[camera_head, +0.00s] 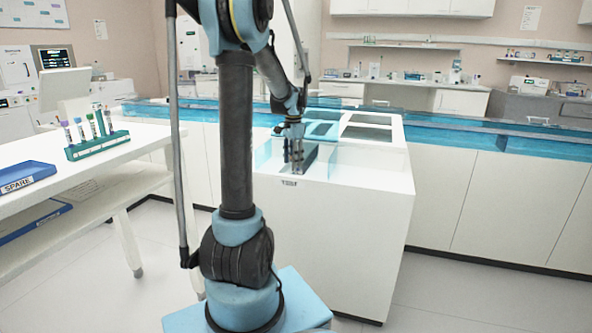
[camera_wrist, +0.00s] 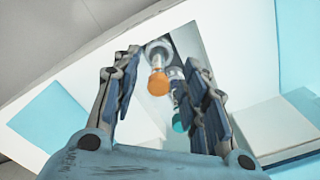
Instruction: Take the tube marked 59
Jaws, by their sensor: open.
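My gripper (camera_head: 294,157) is open and reaches down into the front slot of the white track unit (camera_head: 365,215). In the wrist view its two fingers (camera_wrist: 162,62) stand apart. An orange-capped tube (camera_wrist: 158,83) shows between the fingers, seen from above. A teal-capped tube (camera_wrist: 178,121) is just right of it, close to the right finger and partly hidden by it. I cannot tell whether either touches a finger. No number can be read on either tube, so I cannot tell which is marked 59.
A green rack (camera_head: 97,145) with several tubes stands on the white bench at left, near a blue tray (camera_head: 25,177) labelled SPARE. A blue-edged track (camera_head: 490,132) runs along the counter at right. Pale walls of the slot stand close around my fingers.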

